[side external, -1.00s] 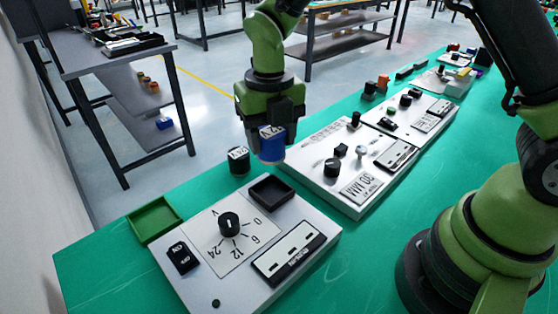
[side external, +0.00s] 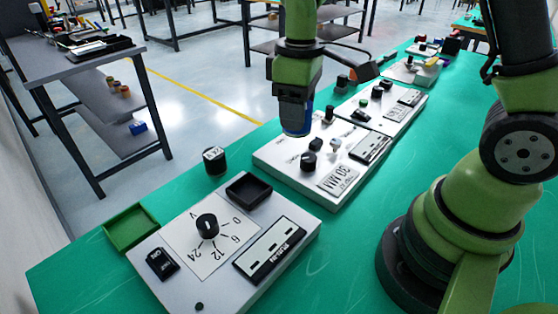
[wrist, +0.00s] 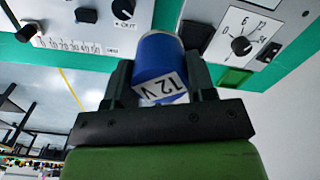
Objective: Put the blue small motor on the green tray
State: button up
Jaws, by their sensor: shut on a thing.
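The blue small motor (side external: 295,119) is a blue cylinder held in my gripper (side external: 296,106), above the left edge of the middle white control panel. In the wrist view the motor (wrist: 160,62) shows between both fingers of my gripper (wrist: 159,85), with a white "12 V" label. The green tray (side external: 131,227) is a small square tray at the left edge of the table, empty, to the lower left of my gripper. It shows partly in the wrist view (wrist: 234,78), right of the motor.
The near panel (side external: 215,272) has a voltage knob (side external: 207,226), a switch and a display. A black motor (side external: 214,161) stands on the green table between the tray and the middle panel (side external: 275,158).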

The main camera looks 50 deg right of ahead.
jog(key=m, duration=0.3)
jog(key=s+d+m, duration=0.1)
jog(key=shift+r, duration=0.15)
jog(key=shift+w+d+m, duration=0.1)
jog(key=shift+m, duration=0.2)
jog(key=d+f+m, duration=0.1)
jog(key=d+m, duration=0.3)
jog(key=d, duration=0.6)
jog(key=m, duration=0.8)
send_over(415, 146)
notch_tip(415, 146, down, 10)
jog(key=shift+a, duration=0.15)
jog(key=shift+f, duration=2.5)
